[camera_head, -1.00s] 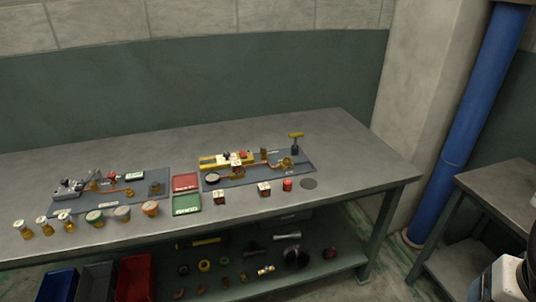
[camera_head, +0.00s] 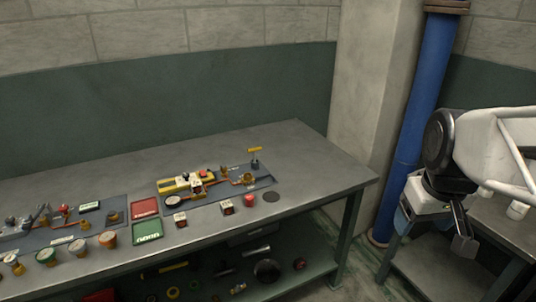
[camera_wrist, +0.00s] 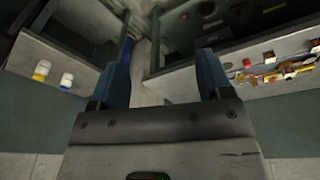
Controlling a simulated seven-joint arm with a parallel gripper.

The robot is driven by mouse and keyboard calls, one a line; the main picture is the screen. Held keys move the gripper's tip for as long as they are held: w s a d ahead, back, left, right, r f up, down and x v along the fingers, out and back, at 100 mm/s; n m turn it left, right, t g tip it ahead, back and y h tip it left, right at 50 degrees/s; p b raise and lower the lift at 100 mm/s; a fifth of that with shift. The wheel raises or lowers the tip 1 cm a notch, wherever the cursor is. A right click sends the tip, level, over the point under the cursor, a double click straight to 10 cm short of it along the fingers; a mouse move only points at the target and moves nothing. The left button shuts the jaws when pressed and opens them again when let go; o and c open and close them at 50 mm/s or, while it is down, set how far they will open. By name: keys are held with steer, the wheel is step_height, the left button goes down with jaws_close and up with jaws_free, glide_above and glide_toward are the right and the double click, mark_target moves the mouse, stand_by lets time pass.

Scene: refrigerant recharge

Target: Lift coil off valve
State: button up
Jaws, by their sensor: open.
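My gripper (camera_wrist: 160,78) is open and empty, with its two blue-grey fingers apart in the wrist view. In the head view my gripper (camera_head: 463,240) hangs at the right, well away from the bench and its parts. A grey board (camera_head: 262,187) on the bench carries a yellow manifold (camera_head: 174,185), copper piping and brass fittings. The same board's parts show at the right of the wrist view (camera_wrist: 270,72).
Two small blocks (camera_head: 227,207), a red cap (camera_head: 249,198) and a dark disc (camera_head: 265,223) lie along the bench front. Red (camera_head: 144,209) and green (camera_head: 147,233) trays stand left of the board. A blue pipe (camera_head: 412,120) rises between the bench and a side table.

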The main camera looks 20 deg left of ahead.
steer(key=w+a+r+n, duration=0.1)
steer(key=w+a+n, duration=0.5)
steer(key=w+a, duration=0.65)
steer(key=n+g, duration=0.2)
steer(key=n, duration=1.4)
glide_above(196, 183)
step_height(196, 183, down, 19)
steer(key=shift+d+r, duration=0.15)
steer(key=shift+r, duration=0.05)
steer(key=shift+a+f, duration=0.15)
steer(key=shift+a, duration=0.15)
steer(key=shift+f, duration=0.1)
steer(key=shift+f, duration=1.2)
steer(key=shift+f, duration=0.15)
